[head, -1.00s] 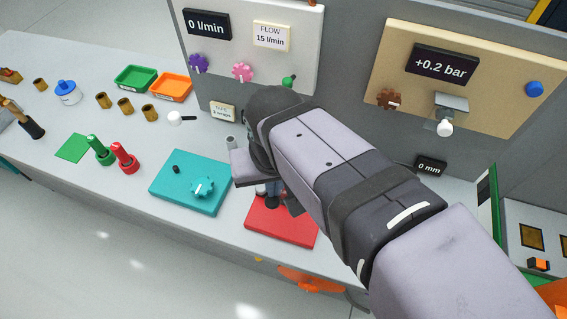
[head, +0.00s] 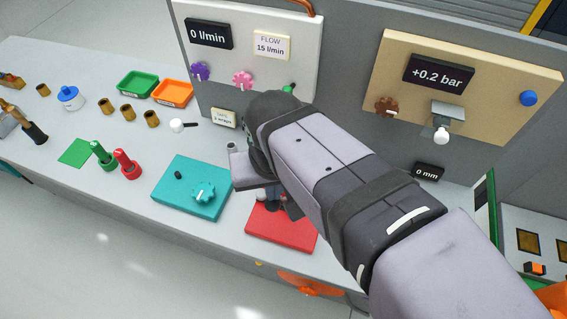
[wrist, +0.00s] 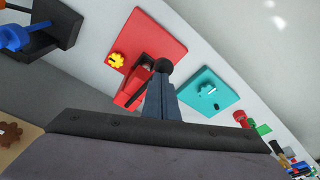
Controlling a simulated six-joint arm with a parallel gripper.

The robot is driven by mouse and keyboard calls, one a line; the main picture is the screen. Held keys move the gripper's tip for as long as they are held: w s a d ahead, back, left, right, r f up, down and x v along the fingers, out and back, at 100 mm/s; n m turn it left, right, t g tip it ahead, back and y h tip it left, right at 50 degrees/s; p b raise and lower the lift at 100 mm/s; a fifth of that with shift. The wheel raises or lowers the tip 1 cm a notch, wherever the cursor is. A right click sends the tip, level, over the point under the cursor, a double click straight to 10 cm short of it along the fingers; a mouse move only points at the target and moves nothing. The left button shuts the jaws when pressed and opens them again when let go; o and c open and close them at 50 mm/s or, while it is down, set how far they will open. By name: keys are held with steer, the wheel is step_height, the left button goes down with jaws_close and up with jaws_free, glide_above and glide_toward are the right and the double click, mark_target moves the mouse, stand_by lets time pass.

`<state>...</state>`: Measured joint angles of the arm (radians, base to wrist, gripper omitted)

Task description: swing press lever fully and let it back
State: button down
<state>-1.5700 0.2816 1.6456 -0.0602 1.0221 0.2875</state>
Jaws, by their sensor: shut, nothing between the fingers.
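The red press base (head: 283,228) lies on the bench, partly hidden by my arm in the head view. It also shows in the wrist view (wrist: 172,37), with a yellow knob (wrist: 116,60) and a red upright part (wrist: 133,88) on it. A dark ball (wrist: 164,66), apparently the lever's knob, shows at the tips of my gripper (wrist: 160,80). My gripper's fingers are shut with nothing between them, over the base and close to the ball. I cannot tell whether they touch it. The 0 mm display (head: 429,172) stands behind, to the right.
A teal box with a dial (head: 190,189) sits left of the red base. Red (head: 127,164) and green (head: 103,156) handled pieces stand farther left. The back panel carries several knobs and a +0.2 bar display (head: 440,73). An orange wheel (head: 308,284) sits below the bench's front edge.

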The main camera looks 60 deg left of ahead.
step_height(320, 180, up, 10)
steer(key=p, duration=0.9)
steer(key=shift+r, duration=0.25)
stand_by(0.3)
steer(key=w+d+f+m+h+b, duration=0.1)
steer(key=w+d+f+m, duration=0.3)
steer(key=w+d, duration=0.7)
steer(key=w+d+f+m+h+b, duration=0.1)
steer(key=w+d+f+m, duration=0.25)
steer(key=w+d, duration=0.8)
steer(key=s+d+f+m, duration=0.1)
steer(key=d+f+m, duration=0.2)
steer(key=d, duration=0.8)
steer(key=d+f+m+b, duration=0.1)
steer(key=d+f+m, duration=0.3)
steer(key=d, duration=0.8)
steer(key=shift+s+d+f+g, duration=0.3)
steer(key=shift+s+f, duration=0.1)
steer(key=shift+f, duration=0.2)
